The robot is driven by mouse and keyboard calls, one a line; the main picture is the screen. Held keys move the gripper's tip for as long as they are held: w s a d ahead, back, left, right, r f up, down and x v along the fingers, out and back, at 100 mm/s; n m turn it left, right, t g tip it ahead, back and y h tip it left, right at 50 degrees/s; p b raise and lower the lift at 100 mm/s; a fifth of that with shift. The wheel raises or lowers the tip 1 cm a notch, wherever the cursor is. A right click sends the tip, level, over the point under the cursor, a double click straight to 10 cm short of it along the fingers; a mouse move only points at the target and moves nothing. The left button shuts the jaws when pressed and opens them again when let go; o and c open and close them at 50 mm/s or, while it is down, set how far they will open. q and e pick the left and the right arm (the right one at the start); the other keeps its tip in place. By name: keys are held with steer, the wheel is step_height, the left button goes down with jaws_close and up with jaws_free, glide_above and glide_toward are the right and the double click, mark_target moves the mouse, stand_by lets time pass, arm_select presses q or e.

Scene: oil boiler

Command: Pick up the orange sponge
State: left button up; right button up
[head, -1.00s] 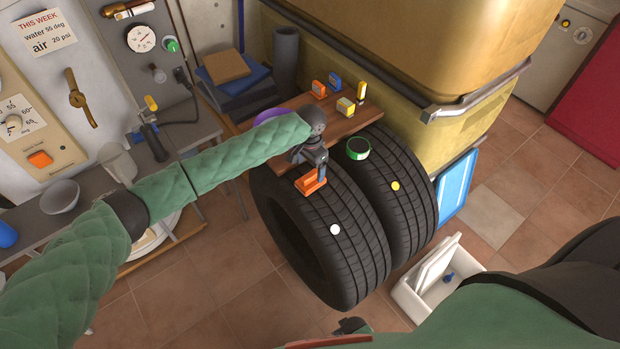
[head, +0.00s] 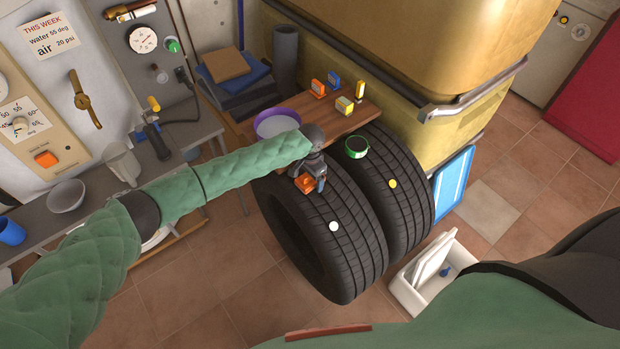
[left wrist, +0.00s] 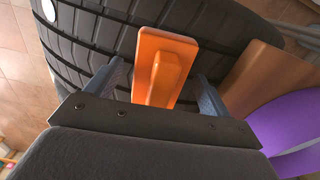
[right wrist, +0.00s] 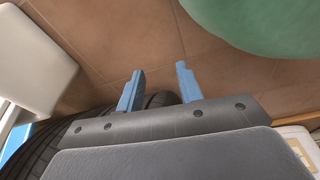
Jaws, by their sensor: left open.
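The orange sponge (head: 306,185) lies on top of the near black tyre. In the left wrist view the orange sponge (left wrist: 184,50) is a flat rectangular slab with a raised block along its middle. My left gripper (head: 312,184) is right over it and partly hides it in the head view. In the left wrist view my left gripper (left wrist: 163,82) is open, one finger on each side of the sponge, with gaps visible; I cannot tell whether either touches. My right gripper (right wrist: 158,88) is open and empty in the right wrist view; it is out of the head view.
A wooden board (head: 345,118) with small orange, blue and yellow boxes and a purple-rimmed bowl (head: 277,123) lies behind. A green-rimmed round tin (head: 357,147) sits on the far tyre (head: 400,175). A white bin (head: 425,282) stands on the floor at right.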

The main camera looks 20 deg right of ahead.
arm_select(q)
steer(key=c, duration=1.1)
arm_select(e)
steer(key=shift+w+d, duration=0.1)
arm_select(q)
steer(key=shift+r, duration=0.1)
arm_select(e)
steer(key=shift+r, duration=0.15)
